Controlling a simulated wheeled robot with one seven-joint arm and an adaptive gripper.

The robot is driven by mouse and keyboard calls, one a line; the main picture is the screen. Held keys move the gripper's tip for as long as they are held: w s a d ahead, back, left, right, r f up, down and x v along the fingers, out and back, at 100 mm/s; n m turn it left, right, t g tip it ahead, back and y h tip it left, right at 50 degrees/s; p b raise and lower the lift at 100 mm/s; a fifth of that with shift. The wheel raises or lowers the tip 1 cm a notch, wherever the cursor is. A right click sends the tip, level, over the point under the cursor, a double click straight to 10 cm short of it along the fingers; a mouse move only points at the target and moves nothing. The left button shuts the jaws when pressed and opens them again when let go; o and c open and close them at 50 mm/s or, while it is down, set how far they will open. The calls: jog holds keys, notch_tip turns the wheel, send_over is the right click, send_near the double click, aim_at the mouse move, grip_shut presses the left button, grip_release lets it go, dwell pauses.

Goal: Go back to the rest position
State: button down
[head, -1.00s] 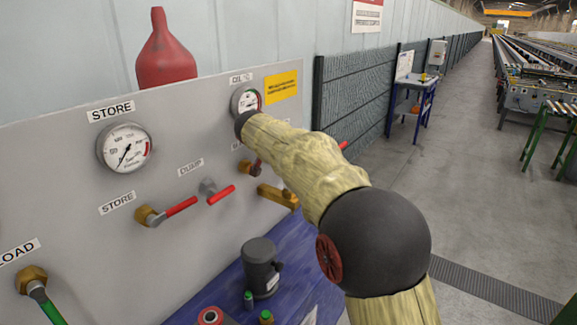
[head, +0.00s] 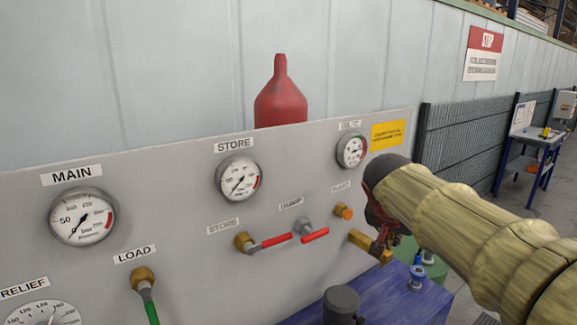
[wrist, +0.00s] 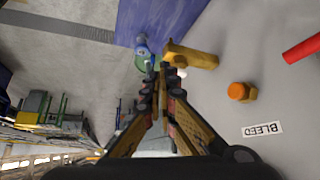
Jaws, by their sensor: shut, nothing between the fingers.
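My gripper (wrist: 157,75) is in the wrist view, its two jointed fingers drawn together at the tips with nothing between them. In the head view my gripper (head: 385,248) hangs at the end of my arm, in front of the right end of the grey panel (head: 190,275). A brass pipe piece (head: 362,240) shows just beside it; it also shows in the wrist view (wrist: 195,58), right of the fingertips. I cannot tell whether they touch. The orange-capped bleed fitting (head: 343,212) is to the left of my gripper.
Red-handled store valve (head: 270,241) and dump valve (head: 314,235) stick out from the panel. Gauges sit above. A blue surface (head: 400,300) with a dark cylinder (head: 342,303) lies below. A blue workbench (head: 530,150) stands far right.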

jog(key=s+a+f+n+y, duration=0.1)
jog(key=s+f, duration=0.3)
jog(key=s, duration=0.5)
jog(key=s+a+f+n+y+p, duration=0.1)
jog(key=s+a+f+n, duration=0.2)
jog(key=s, duration=0.7)
jog(key=s+a+f+n+y, duration=0.2)
jog(key=s+f, duration=0.3)
jog(key=s, duration=0.4)
jog(key=shift+s+n+g, duration=0.15)
jog(key=shift+n+g, duration=0.15)
jog(key=shift+g, duration=0.1)
